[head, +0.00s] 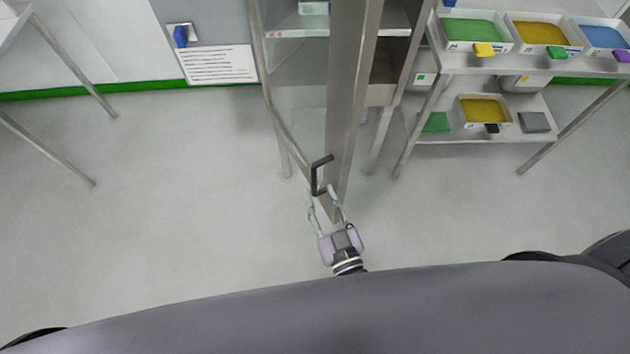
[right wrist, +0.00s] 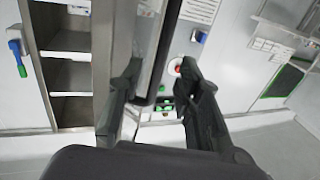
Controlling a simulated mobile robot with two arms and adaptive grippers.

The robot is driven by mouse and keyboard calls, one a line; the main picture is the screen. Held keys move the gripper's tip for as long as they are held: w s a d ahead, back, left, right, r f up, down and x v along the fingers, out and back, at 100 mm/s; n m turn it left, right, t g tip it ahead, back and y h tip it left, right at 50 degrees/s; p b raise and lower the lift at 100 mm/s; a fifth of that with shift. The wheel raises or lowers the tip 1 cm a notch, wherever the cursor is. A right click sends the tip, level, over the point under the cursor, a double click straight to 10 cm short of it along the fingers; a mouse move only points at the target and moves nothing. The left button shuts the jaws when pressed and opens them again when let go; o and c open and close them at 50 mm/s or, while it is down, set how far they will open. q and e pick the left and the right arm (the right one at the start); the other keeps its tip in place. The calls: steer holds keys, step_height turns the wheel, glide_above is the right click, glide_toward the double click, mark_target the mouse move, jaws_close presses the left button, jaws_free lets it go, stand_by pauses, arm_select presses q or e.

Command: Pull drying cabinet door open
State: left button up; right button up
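The drying cabinet door (head: 349,100) shows as a tall steel panel standing out from the cabinet toward me, with open shelves (head: 393,55) beside it. A black bar handle (head: 316,178) is on the left side of the panel. My right gripper (head: 322,191) is at the handle with its fingers spread, one on each side. In the right wrist view the dark handle bar (right wrist: 156,60) stands between the two separated fingers (right wrist: 160,80); contact cannot be told. The left gripper is not in view.
A steel rack (head: 440,68) with colored trays stands to the right. A table leg (head: 60,150) shows at the left, and a notice (head: 217,64) is on the back wall. The grey floor (head: 180,190) left of the cabinet is clear.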

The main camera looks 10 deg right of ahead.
steer(key=s+d, duration=0.1)
steer(key=s, duration=0.6)
steer(key=shift+d, duration=0.15)
steer(key=shift+c, duration=0.2)
